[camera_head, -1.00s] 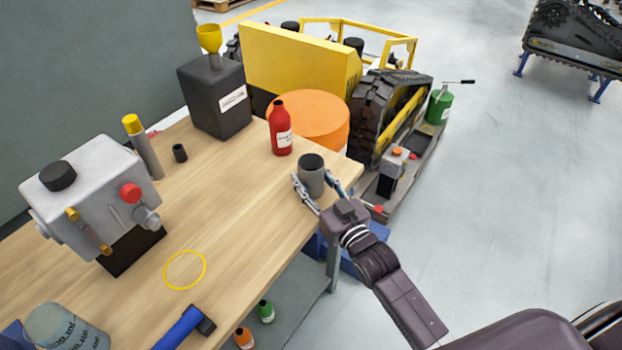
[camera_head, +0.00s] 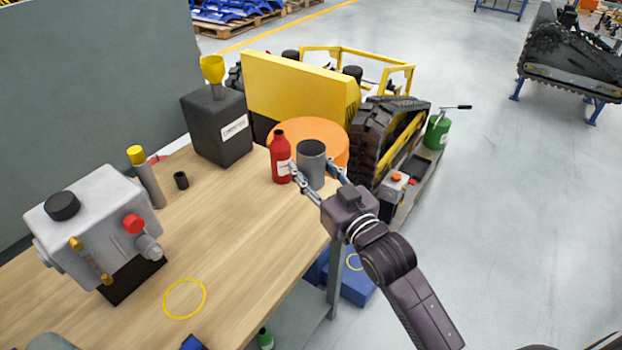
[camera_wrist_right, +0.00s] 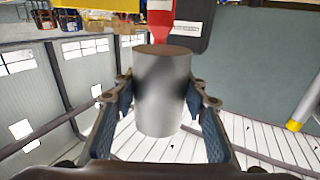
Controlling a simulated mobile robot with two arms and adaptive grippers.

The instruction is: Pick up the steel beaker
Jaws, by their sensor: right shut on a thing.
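The steel beaker (camera_head: 311,163) is a grey open-topped cylinder, held upright near the table's right edge in the head view. My right gripper (camera_head: 317,180) is shut on it, with one finger on each side. The beaker appears raised above the tabletop. In the right wrist view the beaker (camera_wrist_right: 162,92) fills the space between the two fingers (camera_wrist_right: 163,110). My left gripper is in neither view.
A red bottle (camera_head: 281,157) stands just left of the beaker. A black canister (camera_head: 216,128) with a yellow funnel is farther back. A grey machine block (camera_head: 92,222) and a yellow ring (camera_head: 185,299) are on the wooden table (camera_head: 235,235). An orange drum (camera_head: 318,132) lies behind.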

